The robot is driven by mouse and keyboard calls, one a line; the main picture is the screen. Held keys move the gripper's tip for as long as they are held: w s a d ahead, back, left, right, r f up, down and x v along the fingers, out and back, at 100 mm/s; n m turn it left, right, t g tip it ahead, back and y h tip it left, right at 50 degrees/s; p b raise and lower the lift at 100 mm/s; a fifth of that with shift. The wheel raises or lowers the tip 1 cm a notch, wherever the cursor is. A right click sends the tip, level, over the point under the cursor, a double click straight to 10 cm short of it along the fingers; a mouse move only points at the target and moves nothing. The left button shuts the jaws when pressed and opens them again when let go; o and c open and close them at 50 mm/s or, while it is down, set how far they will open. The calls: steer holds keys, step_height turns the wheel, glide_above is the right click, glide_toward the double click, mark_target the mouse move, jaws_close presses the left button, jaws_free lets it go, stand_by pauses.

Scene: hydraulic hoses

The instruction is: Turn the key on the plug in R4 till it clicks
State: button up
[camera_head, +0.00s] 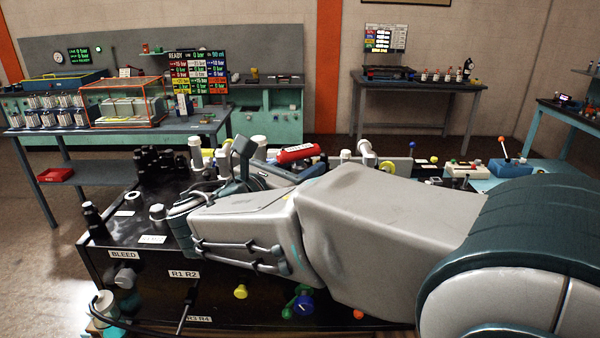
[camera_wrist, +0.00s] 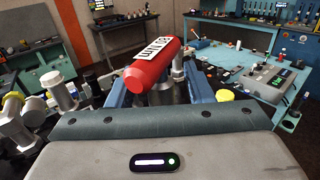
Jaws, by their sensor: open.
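In the wrist view, my gripper (camera_wrist: 160,98) has its blue-grey fingers apart. A red cylinder with a white label (camera_wrist: 150,68) shows between and above them. I cannot tell whether they touch it. The R3 R4 label (camera_head: 198,319) is at the lower front of the bench, partly cut by my arm's surroundings. The plug in R4 and its key cannot be made out. A blue knob (camera_head: 303,304) shows on the bench front.
The R1 R2 label (camera_head: 184,274), BLEED label (camera_head: 123,255) and yellow knob (camera_head: 240,291) are on the bench front. A black hose (camera_head: 130,327) hangs at lower left. White-capped fittings (camera_head: 195,150) stand on the bench top. Open floor (camera_head: 40,250) lies to the left.

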jaws_close()
steer(key=shift+r, duration=0.1)
